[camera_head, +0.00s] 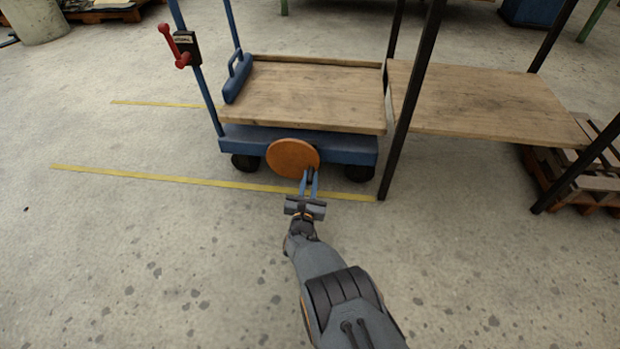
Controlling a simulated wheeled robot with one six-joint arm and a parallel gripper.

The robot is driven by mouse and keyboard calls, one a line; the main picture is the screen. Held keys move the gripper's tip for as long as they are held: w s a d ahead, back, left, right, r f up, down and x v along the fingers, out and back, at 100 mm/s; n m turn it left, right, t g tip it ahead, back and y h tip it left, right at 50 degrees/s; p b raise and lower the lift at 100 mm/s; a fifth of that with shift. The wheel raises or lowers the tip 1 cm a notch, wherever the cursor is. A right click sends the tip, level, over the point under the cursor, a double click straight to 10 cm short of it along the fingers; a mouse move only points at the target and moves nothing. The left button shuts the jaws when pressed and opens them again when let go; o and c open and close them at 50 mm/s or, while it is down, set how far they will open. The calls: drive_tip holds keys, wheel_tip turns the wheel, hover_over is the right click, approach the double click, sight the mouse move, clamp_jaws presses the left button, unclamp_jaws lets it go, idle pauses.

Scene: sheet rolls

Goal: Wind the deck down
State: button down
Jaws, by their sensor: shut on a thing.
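The wooden deck (300,95) lies on a blue wheeled cart (345,150). An orange round disc (290,158) is on the cart's front side, below the deck edge. My gripper (310,181) reaches up from below and is shut on a small dark knob (311,174) at the disc's lower right rim. The blue fingers partly hide the knob. The deck sits a short way above the cart's blue frame.
A red lever (167,40) on a black box is on the cart's left post. A blue block with a handle (237,80) is at the deck's left edge. A wooden shelf (480,100) with dark posts stands close at the right. Open floor lies in front.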

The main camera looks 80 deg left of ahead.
drive_tip(key=shift+a+r, duration=0.1)
drive_tip(key=shift+r, duration=0.05)
drive_tip(key=c, duration=1.6)
unclamp_jaws()
drive_tip(key=shift+s, duration=0.1)
drive_tip(key=shift+c, duration=0.2)
drive_tip(key=shift+d+p, duration=0.2)
drive_tip(key=shift+p, duration=0.15)
drive_tip(key=p+v, duration=0.2)
drive_tip(key=p, duration=0.2)
drive_tip(key=shift+s+d, duration=0.1)
drive_tip(key=shift+d, duration=0.1)
drive_tip(key=shift+p+v, duration=2.45)
drive_tip(key=shift+p, duration=0.25)
drive_tip(key=shift+c, duration=0.2)
